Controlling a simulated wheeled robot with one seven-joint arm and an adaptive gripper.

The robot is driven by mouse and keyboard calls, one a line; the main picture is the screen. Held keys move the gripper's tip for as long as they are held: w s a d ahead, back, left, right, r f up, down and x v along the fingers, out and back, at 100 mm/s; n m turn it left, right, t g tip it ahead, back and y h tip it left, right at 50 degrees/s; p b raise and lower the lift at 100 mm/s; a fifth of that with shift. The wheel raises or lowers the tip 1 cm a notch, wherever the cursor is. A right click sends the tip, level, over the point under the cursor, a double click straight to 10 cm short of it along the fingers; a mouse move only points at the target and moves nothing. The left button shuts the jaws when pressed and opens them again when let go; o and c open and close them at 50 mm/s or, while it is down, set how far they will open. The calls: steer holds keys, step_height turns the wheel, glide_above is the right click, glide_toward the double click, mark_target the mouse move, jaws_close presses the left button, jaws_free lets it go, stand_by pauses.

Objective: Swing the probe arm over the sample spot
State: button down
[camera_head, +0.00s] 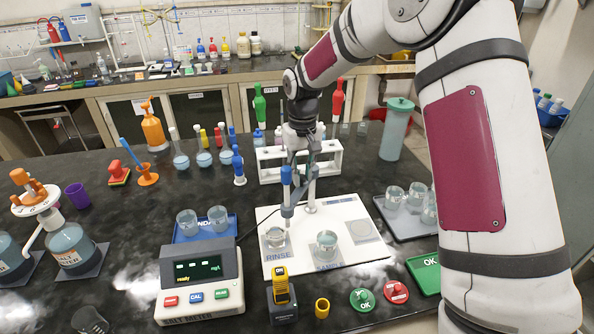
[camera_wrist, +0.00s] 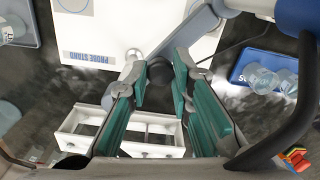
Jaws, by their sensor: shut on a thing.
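The white probe stand (camera_head: 350,213) lies on the dark bench, with a RINSE spot at left and a SAMPLE spot in the middle. One glass beaker (camera_head: 276,237) stands on the rinse spot and another beaker (camera_head: 327,243) on the sample spot. The blue-topped probe (camera_head: 286,176) hangs upright over the rinse beaker. The grey probe arm (camera_wrist: 190,32) runs from the post to the probe's blue top (camera_wrist: 303,14). My gripper (camera_head: 303,160) is above the arm. In the wrist view its green-padded fingers (camera_wrist: 161,72) are around a black knob (camera_wrist: 160,73) on the arm.
A meter with a lit display (camera_head: 198,268) stands front left of the stand. A blue tray (camera_head: 205,236) with two beakers is behind it. A grey tray (camera_head: 405,222) with beakers is at right. A white rack (camera_head: 268,166) stands behind the stand.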

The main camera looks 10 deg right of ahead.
steer(key=shift+s+d+n, duration=0.25)
steer(key=shift+d+n, duration=0.55)
steer(key=shift+n, duration=0.4)
steer(key=shift+s+d+n, duration=0.3)
steer(key=shift+d+n, duration=0.45)
steer(key=shift+n, duration=0.45)
steer(key=shift+s+d+n, duration=0.25)
steer(key=shift+d+n, duration=0.55)
steer(key=shift+n, duration=0.4)
steer(key=c, duration=1.4)
jaws_free()
step_height(320, 180, up, 12)
steer(key=shift+r, duration=0.1)
